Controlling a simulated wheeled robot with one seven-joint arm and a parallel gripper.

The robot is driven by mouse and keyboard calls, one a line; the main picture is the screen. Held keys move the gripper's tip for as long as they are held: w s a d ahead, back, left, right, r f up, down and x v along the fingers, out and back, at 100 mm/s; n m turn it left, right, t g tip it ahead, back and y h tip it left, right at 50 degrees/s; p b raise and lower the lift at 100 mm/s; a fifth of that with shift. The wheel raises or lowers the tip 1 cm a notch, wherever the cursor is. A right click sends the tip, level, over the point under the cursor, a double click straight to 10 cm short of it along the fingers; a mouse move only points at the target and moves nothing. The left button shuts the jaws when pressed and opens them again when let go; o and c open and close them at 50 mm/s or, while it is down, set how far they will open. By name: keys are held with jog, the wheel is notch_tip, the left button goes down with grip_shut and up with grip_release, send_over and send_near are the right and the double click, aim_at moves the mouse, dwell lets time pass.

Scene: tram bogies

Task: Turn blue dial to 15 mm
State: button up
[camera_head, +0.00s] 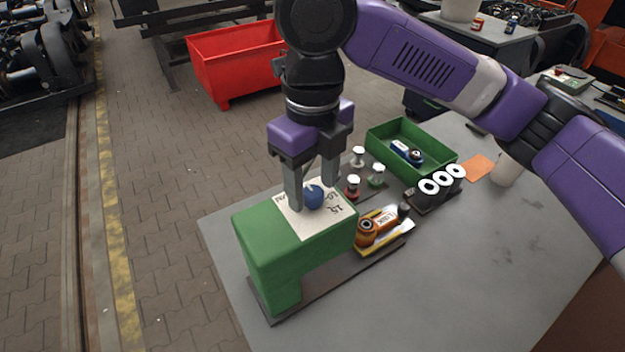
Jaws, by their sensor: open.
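The blue dial (314,197) sits on a white scale plate (300,224) on top of a green block-shaped fixture (262,245). Handwritten marks show on the plate, with "10" and "15" to the right of the dial. A dark mark shows on the dial's top; its exact direction is too small to tell. My gripper (314,198) points down over the dial, open, with one finger at its left and one at its right. I cannot tell whether the fingers touch the dial. The fingers hide part of the plate.
An orange-brown tool (380,228) lies right beside the fixture. A green tray (440,166) holds a blue tool (406,152). White-topped cylinders (441,180) stand at the right. The grey table (480,270) is clear at front right.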

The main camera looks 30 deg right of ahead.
jog(key=shift+f, duration=0.1)
grip_shut()
